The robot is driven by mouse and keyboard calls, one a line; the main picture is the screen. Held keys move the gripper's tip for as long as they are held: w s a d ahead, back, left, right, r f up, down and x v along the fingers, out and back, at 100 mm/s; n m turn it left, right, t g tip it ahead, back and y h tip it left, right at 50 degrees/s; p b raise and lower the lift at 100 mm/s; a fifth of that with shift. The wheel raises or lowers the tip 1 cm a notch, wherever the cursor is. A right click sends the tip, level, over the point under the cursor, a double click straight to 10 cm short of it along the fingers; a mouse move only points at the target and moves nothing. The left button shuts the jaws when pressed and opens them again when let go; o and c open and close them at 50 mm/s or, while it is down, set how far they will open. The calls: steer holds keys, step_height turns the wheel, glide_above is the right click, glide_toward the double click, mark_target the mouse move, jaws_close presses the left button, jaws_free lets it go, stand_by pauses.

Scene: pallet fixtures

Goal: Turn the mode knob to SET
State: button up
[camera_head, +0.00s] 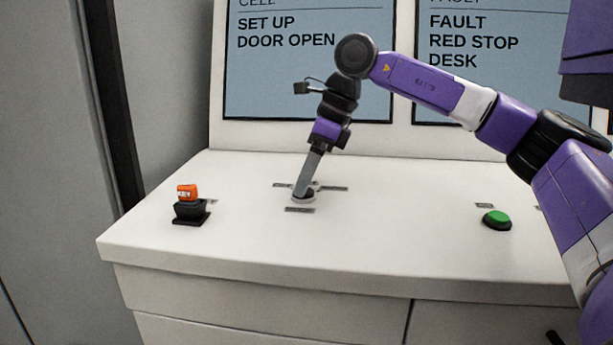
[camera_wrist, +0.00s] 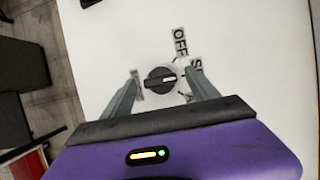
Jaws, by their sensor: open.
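The mode knob (camera_wrist: 160,80) is a round black knob with a white pointer line, on the white desk top. In the wrist view its pointer points right, roughly toward a label beginning with S (camera_wrist: 196,66), which the right finger partly covers. An OFF label (camera_wrist: 180,42) lies above. Another label shows a letter like A (camera_wrist: 187,98), and one at the left is mostly hidden. My gripper (camera_wrist: 162,74) is open, with one finger on each side of the knob; I cannot tell whether they touch it. In the head view my gripper (camera_head: 301,190) reaches down over the knob.
An orange-topped switch on a black base (camera_head: 190,212) stands left on the desk (camera_head: 390,235). A green button (camera_head: 497,219) is at the right. Two screens (camera_head: 305,85) stand behind; the left reads "SET UP DOOR OPEN", the right "FAULT RED STOP DESK". The desk between is clear.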

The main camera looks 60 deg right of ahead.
steer(key=v, duration=0.7)
steer(key=shift+r+p, duration=0.3)
steer(key=shift+r, duration=0.05)
steer(key=shift+s+d, duration=0.1)
steer(key=shift+s, duration=0.05)
